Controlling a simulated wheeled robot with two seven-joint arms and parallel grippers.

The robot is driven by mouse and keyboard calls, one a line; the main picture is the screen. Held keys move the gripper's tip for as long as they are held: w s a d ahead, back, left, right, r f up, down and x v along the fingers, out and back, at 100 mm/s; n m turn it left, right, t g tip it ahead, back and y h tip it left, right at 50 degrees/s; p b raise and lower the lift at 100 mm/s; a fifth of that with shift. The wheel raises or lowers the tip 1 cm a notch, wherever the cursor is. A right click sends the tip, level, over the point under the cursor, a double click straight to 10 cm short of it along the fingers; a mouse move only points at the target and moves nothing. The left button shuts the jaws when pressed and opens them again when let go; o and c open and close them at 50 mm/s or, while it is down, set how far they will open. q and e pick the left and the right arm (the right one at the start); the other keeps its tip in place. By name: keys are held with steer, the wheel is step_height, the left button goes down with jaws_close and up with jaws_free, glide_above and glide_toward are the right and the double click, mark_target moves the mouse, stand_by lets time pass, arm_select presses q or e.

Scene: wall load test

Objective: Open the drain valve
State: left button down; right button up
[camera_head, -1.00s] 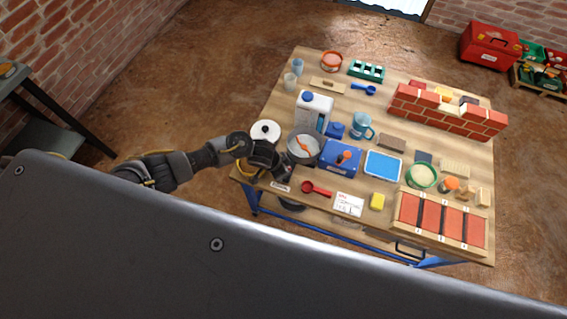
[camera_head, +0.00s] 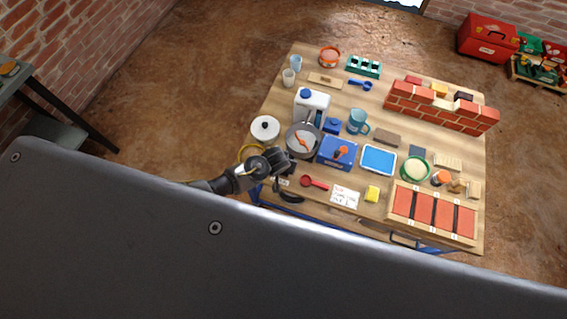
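A blue box (camera_head: 331,158) with an orange knob or lever (camera_head: 342,152) sits near the front middle of the table; I cannot tell for sure that it is the drain valve. A grey pan (camera_head: 292,145) with an orange thing (camera_head: 301,139) in it stands just left of it. A white jug (camera_head: 311,103) with a blue cap and a small blue block (camera_head: 332,125) are behind. My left gripper (camera_head: 285,164) is at the table's front left edge, just in front of the pan; its fingers are too small and dark to read. My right gripper is not in view.
A white lidded pot (camera_head: 265,128) stands left of the pan. A red spoon (camera_head: 314,183), a note card (camera_head: 345,196) and a yellow sponge (camera_head: 372,194) lie along the front. A blue tray (camera_head: 379,160) is right of the box. A brick wall model (camera_head: 440,107) stands at the back right.

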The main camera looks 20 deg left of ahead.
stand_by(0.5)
arm_select(q)
steer(key=c, duration=1.4)
jaws_free()
steer(key=v, duration=1.1)
steer(key=shift+d, duration=0.1)
steer(key=shift+f, duration=0.1)
